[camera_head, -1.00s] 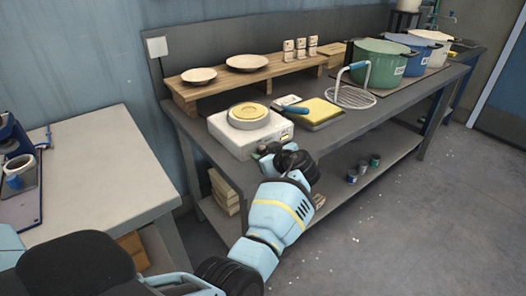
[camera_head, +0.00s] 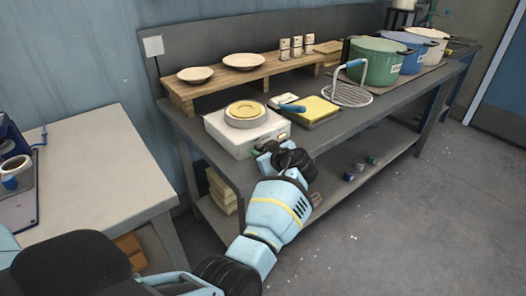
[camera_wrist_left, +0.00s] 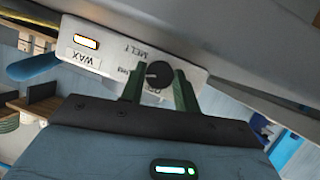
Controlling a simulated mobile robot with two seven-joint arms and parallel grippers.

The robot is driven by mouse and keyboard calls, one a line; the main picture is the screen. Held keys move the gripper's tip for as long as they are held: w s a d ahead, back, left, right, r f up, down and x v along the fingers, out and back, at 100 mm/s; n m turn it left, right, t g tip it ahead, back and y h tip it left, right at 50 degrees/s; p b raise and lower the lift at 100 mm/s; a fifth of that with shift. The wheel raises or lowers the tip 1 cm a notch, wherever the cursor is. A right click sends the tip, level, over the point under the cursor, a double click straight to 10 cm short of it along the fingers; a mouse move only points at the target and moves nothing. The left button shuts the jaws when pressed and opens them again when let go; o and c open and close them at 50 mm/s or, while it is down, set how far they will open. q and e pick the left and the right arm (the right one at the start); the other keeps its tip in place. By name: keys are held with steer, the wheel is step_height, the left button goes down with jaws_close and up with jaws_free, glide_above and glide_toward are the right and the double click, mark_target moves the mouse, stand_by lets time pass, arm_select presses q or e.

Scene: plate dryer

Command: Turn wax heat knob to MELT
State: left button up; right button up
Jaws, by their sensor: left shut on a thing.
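The wax heater is a white box (camera_head: 243,134) on the dark bench, with a round dish of yellow wax (camera_head: 245,113) on top. Part of the lettering near the knob is hidden by the fingers. In the head view my left gripper (camera_head: 265,152) is at the heater's front face. My right gripper is not in view.
A yellow pad on a tray (camera_head: 316,110) with a blue-handled tool lies right of the heater. A wire rack (camera_head: 350,95) and several pots stand farther right. A wooden shelf (camera_head: 225,80) with two plates is behind. A pale table (camera_head: 85,185) is at left.

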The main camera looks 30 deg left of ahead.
arm_select(q)
steer(key=shift+m, duration=0.3)
steer(key=shift+w+g+b, duration=0.1)
steer(key=shift+g+b, duration=0.3)
steer(key=shift+b, duration=0.05)
steer(key=shift+m+g+y+b, duration=0.3)
steer(key=shift+m+b, duration=0.15)
steer(key=shift+m, duration=0.25)
steer(key=m+g+b, duration=0.2)
steer(key=shift+w+f+m+y, duration=0.1)
steer(key=shift+w+m+y, duration=0.05)
steer(key=shift+m+y, duration=0.2)
steer(key=shift+d+m+g+y+b, duration=0.1)
steer(key=shift+m+g+y+b, duration=0.15)
steer(key=shift+m+g+b, duration=0.45)
steer(key=shift+m, duration=0.25)
steer(key=o, duration=0.9)
steer(key=shift+o, duration=0.4)
